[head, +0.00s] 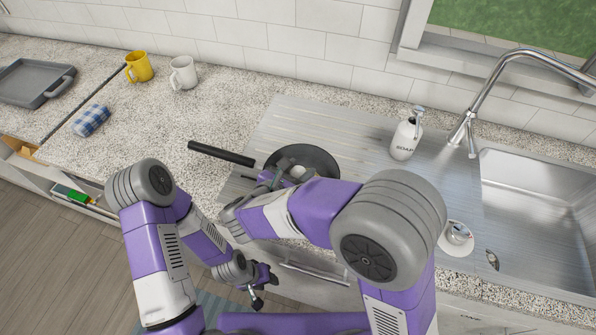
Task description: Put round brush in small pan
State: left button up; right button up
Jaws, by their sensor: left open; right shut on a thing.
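The small pan (318,157) is dark and round. It sits on the ribbed metal drainboard, and its black handle (222,153) points left. My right gripper (287,173) is over the near-left part of the pan and is shut on a small pale, round thing (298,172), which looks like the round brush. My fingers and forearm hide much of it, so I cannot tell whether it touches the pan floor. My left gripper (262,288) is open and empty, low in front of the counter edge, away from the pan.
A soap bottle (405,136) stands right of the pan, near the tap (470,125) and sink (535,190). A round metal and white item (456,236) is at the front. Yellow (139,66) and white (184,73) mugs, a blue checked cloth (91,120) and a grey tray (32,82) are left.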

jog(key=shift+f, duration=0.2)
jog(key=o, duration=1.1)
jog(key=shift+r, duration=0.2)
jog(key=shift+s+a+r, duration=0.2)
jog(key=shift+s, duration=0.05)
jog(key=p+v, duration=0.2)
jog(key=v, duration=0.9)
jog(key=shift+s+a, duration=0.1)
jog(key=shift+s, duration=0.05)
